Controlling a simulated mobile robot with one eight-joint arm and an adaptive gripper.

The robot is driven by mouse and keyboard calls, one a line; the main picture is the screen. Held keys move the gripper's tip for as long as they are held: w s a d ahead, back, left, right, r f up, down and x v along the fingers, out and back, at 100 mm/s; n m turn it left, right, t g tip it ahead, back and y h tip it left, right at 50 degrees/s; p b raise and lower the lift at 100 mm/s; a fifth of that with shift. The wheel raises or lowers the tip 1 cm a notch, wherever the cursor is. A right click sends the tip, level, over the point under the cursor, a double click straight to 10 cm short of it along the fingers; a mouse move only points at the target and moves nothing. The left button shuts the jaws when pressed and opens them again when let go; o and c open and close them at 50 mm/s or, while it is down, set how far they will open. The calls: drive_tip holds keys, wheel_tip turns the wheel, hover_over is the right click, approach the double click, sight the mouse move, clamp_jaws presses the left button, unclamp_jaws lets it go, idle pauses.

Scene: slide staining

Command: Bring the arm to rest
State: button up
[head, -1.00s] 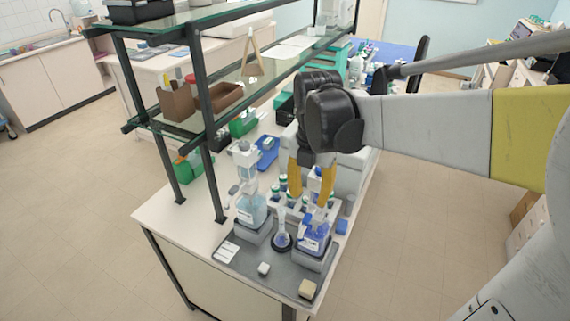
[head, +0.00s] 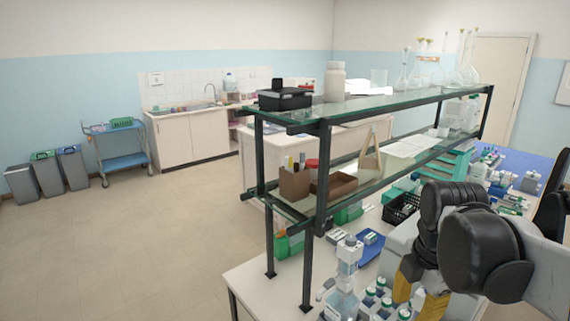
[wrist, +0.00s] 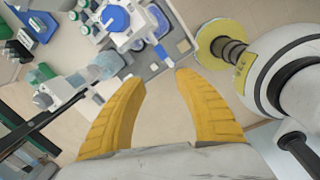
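My gripper (head: 420,290) shows at the lower right of the head view, its yellow fingers pointing down over the bench. In the wrist view its two yellow fingers (wrist: 160,95) stand apart with nothing between them. A clear bottle (head: 342,302) with bluish liquid stands at the bench's front, left of my gripper. In the wrist view a bottle with a blue round top (wrist: 115,18) is beyond the left fingertip, apart from it.
A two-tier glass shelf (head: 385,105) on dark posts rises over the bench, left of my arm. Several green-capped vials (head: 378,292) stand close to the gripper. A blue cart (head: 122,160) and bins (head: 47,172) are far left. The floor (head: 150,245) at left is clear.

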drive_tip(key=s+a+f+m+t, duration=0.1)
drive_tip(key=s+a+m+t, duration=0.2)
drive_tip(key=m, duration=0.7)
drive_tip(key=s+a+f+m+t, duration=0.1)
drive_tip(key=s+a+m+t, duration=0.2)
drive_tip(key=m, duration=0.7)
wheel_tip(320, 180, down, 16)
drive_tip(key=w+b, duration=0.1)
drive_tip(key=b, duration=1.5)
drive_tip(key=shift+a+f+b, duration=0.15)
drive_tip(key=shift+a+b, duration=0.15)
drive_tip(key=shift+b, duration=0.1)
